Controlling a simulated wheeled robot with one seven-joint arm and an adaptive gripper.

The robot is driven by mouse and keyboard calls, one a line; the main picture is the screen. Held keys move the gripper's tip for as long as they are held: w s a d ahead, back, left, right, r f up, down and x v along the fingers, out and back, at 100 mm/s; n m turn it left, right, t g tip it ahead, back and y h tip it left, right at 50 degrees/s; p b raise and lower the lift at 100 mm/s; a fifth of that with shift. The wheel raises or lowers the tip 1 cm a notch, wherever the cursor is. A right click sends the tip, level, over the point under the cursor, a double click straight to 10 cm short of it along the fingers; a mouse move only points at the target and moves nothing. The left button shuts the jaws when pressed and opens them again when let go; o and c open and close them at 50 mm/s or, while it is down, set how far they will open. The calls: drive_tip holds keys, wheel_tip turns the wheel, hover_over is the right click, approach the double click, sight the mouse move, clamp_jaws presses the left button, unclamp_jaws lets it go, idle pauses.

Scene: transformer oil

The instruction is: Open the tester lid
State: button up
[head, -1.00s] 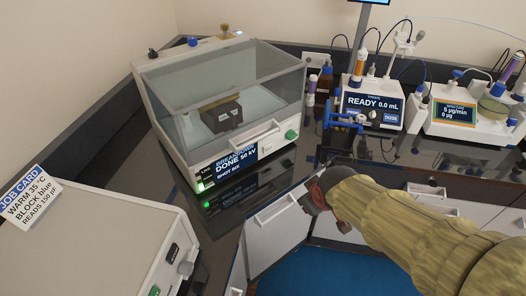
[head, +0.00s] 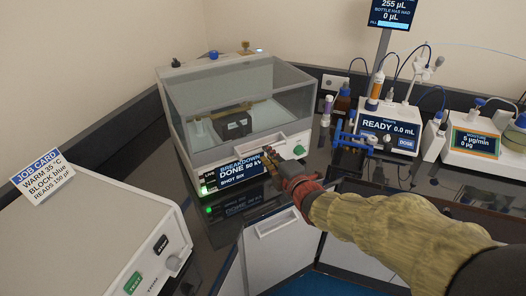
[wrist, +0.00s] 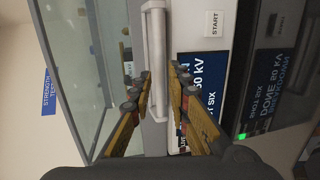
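The breakdown tester (head: 235,125) is a white box with a clear lid (head: 215,100), which is down over a dark block (head: 233,124). Its front display reads DONE 50 kV, SHOT SIX. My gripper (head: 273,160) is at the tester's front, by the right part of the lid's lower edge. In the wrist view the lid's pale bar handle (wrist: 155,50) runs between the two fingertips of my gripper (wrist: 160,78). The fingers are apart, one on each side of the bar. Firm contact on both sides does not show. The handle is partly hidden by the gripper in the head view.
A dosing unit (head: 385,130) and a moisture meter (head: 475,140) stand at the right. Bottles (head: 342,105) stand behind my gripper.

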drive_tip(key=shift+b+x, duration=0.5)
drive_tip(key=shift+x, duration=1.9)
drive_tip(key=c, duration=0.3)
clamp_jaws()
